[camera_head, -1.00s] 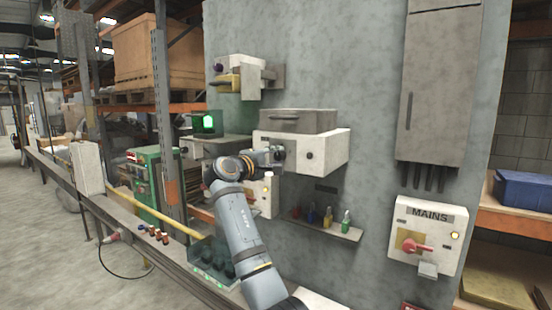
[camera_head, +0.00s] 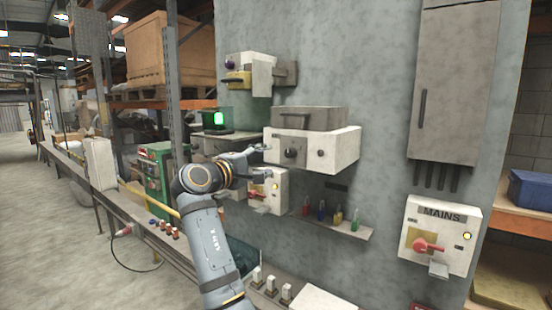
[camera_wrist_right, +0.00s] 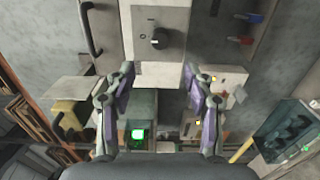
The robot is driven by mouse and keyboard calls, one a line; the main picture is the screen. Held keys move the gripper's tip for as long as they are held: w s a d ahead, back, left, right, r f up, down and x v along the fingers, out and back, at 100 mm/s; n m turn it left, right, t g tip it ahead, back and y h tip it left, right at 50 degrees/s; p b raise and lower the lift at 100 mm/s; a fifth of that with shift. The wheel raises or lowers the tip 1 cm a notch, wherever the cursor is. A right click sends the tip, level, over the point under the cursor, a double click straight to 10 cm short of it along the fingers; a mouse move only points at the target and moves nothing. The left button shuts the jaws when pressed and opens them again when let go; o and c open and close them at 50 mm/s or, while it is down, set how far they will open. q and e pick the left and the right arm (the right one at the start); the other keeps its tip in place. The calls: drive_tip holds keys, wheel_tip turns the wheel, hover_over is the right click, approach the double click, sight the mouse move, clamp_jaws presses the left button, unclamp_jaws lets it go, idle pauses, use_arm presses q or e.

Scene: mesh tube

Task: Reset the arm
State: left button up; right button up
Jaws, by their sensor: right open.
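My right gripper (camera_head: 262,162) is open and empty, in front of the white box (camera_head: 343,149) on the grey wall. Its two fingers are spread apart, one above the other in the head view. In the right wrist view the open fingers (camera_wrist_right: 159,85) stand on either side of a clear gap. The box's black knob (camera_head: 291,153) shows just right of the fingertips, and in the wrist view the knob (camera_wrist_right: 158,39) lies beyond them, apart from both. My left gripper is not in view.
A MAINS box (camera_head: 440,235) with a red handle is at right. Switches (camera_head: 271,285) stand on the bench below. The floor at left is clear.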

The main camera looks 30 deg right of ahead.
drive_tip(key=shift+s+a, duration=0.3)
drive_tip(key=shift+a, duration=0.25)
